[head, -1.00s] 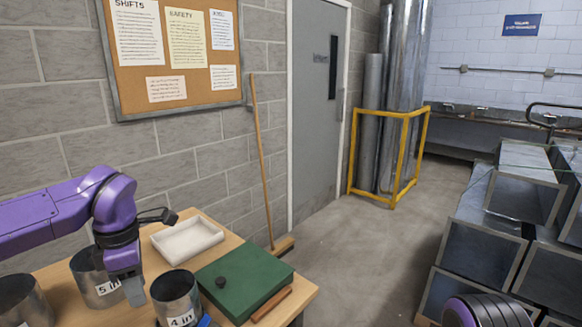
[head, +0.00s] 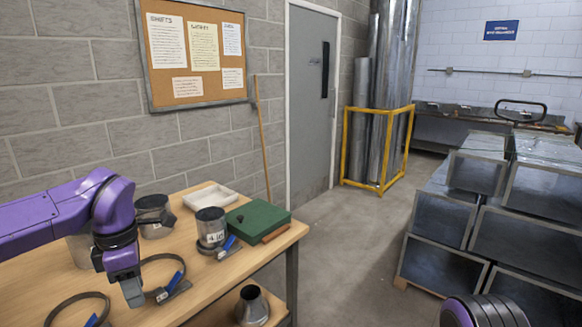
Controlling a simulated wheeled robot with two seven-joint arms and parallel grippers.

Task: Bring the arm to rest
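My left arm comes in from the left, and its purple gripper (head: 132,290) points down over the wooden table (head: 215,277). Nothing shows held in it; its fingers are seen too edge-on to tell whether they are open or shut. A ring clamp with a blue handle (head: 172,284) lies just right of the gripper, partly hidden by it. The labelled 4 in metal duct collar (head: 211,232) stands farther back. Another metal collar (head: 154,218) stands behind my wrist, and a third (head: 79,251) is mostly hidden by my arm. My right gripper is out of view.
A green box (head: 258,221), a white tray (head: 210,196) and a second clamp (head: 72,303) are on the table. Stacked ducts (head: 440,275) stand at right. The floor (head: 345,255) between is clear.

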